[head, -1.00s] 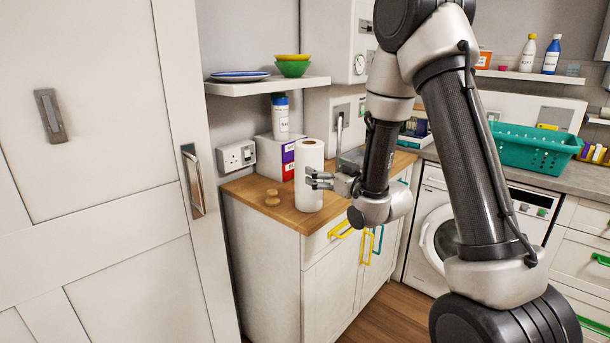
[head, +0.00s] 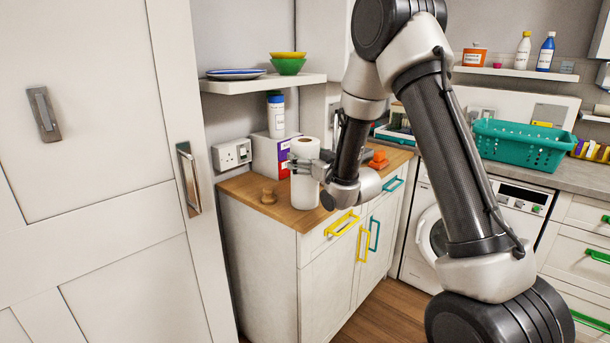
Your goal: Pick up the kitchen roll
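The kitchen roll (head: 306,192) is a white upright cylinder on the wooden worktop (head: 256,187), close to its front corner. My gripper (head: 299,165) is at the upper half of the roll, coming in from the right. Its grey fingers reach across the roll's side to about its left edge. The near finger and wrist cover part of the roll. The far finger's contact is hidden, so I cannot tell whether the fingers are closed on the roll. The roll's base appears to rest on the worktop.
Behind stand a white box (head: 268,150) and a blue-capped container (head: 276,115), below a shelf (head: 262,84) with bowls. An orange object (head: 378,160) sits to the right. A white door (head: 95,180) flanks the left.

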